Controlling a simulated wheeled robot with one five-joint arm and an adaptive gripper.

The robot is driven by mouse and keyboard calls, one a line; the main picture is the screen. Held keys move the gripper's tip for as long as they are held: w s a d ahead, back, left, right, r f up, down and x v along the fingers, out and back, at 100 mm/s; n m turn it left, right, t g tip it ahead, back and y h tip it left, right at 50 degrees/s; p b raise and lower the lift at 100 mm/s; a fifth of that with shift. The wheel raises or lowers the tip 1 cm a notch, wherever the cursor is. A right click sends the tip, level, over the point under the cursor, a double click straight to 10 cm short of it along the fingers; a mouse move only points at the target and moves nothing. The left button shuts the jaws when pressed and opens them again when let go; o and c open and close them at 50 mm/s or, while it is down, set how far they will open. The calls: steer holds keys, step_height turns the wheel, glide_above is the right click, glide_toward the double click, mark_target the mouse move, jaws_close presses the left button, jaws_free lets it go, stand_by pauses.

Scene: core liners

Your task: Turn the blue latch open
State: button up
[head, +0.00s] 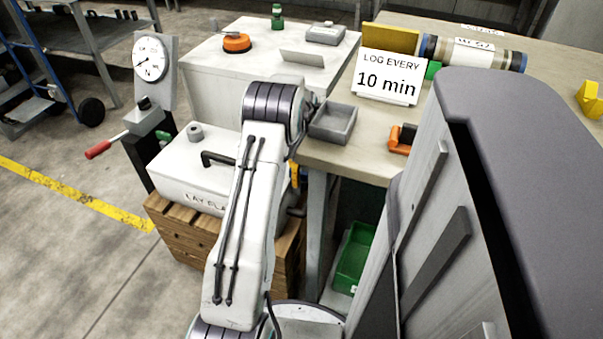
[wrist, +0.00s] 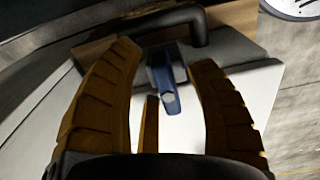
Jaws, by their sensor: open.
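The blue latch (wrist: 167,95) shows in the wrist view as a small narrow lever with a pale pivot spot. It sits on the white case (wrist: 240,85), below the black handle (wrist: 180,22). My gripper (wrist: 165,56) is open, its orange-brown fingers spread to the left and right of the latch. I see no clear contact with the latch. My arm hides most of the latch side there.
The wooden crate (head: 180,230) stands beside the workbench (head: 360,155). A grey tray (head: 334,124) sits at the bench edge. A green bin (head: 354,262) is below. A red-handled lever (head: 100,149) and a dial gauge (head: 150,62) stand left.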

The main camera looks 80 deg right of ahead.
steer(key=shift+c, duration=0.2)
jaws_close()
stand_by(0.4)
steer(key=m+p, duration=0.1)
steer(key=m, duration=0.4)
steer(key=shift+a+r+p, duration=0.1)
steer(key=shift+a+p, duration=0.1)
steer(key=shift+p, duration=0.2)
steer(key=m+p, duration=0.1)
steer(key=m, duration=0.3)
steer(key=shift+a, duration=0.15)
steer(key=m, duration=0.4)
steer(key=shift+a+m, duration=0.15)
steer(key=shift+m, duration=0.25)
steer(key=shift+w+a+m+p, duration=0.15)
steer(key=shift+m+p, duration=0.3)
steer(key=shift+m, duration=1.55)
